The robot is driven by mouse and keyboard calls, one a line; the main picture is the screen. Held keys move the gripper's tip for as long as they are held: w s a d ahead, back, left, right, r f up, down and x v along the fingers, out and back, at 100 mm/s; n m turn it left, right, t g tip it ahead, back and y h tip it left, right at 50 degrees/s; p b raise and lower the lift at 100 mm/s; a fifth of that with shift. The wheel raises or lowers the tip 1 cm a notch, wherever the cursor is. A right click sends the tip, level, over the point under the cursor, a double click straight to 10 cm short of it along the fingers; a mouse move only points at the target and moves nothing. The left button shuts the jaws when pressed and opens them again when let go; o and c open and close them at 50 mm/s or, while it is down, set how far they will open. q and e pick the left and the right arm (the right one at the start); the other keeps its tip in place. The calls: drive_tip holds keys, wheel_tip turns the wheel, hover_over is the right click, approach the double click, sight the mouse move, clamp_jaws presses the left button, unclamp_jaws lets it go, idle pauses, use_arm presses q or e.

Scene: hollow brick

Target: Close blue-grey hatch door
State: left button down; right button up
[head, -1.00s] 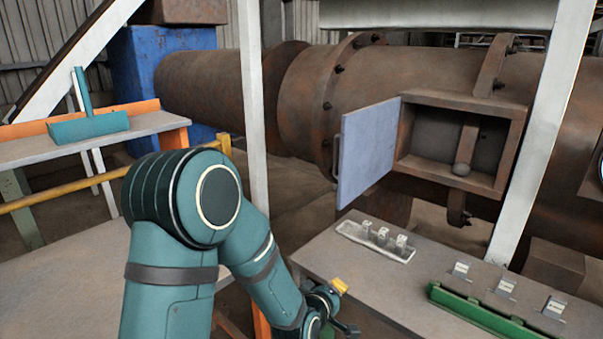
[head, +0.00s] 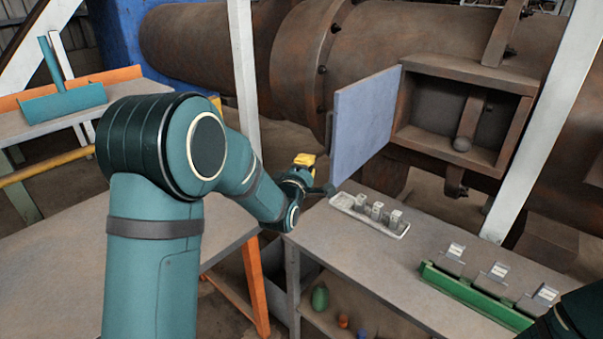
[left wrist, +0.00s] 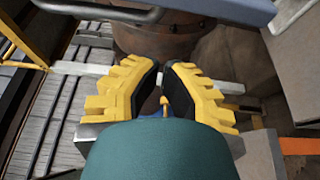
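The blue-grey hatch door (head: 365,125) stands swung open to the left of the square hatch opening (head: 460,115) in the rusty pipe. Its dark bar handle (head: 329,122) is on the door's left edge. In the left wrist view the handle (left wrist: 100,11) and the door's edge (left wrist: 225,9) cross the top. My left gripper (head: 305,163), with yellow fingers, is below and left of the handle, apart from it. In the left wrist view its fingers (left wrist: 161,68) have a narrow gap between them and hold nothing. My right gripper is out of view.
A table below the door holds a white tray (head: 345,205) with small pale blocks and a green rack (head: 470,297). A white post (head: 243,75) stands left of the door, another (head: 540,120) right of the hatch. Open air lies before the hatch.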

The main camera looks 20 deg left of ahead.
use_arm(q)
drive_tip(key=d+p, duration=0.1)
drive_tip(key=d, duration=0.2)
drive_tip(key=shift+w+d, duration=0.1)
drive_tip(key=shift+d, duration=0.3)
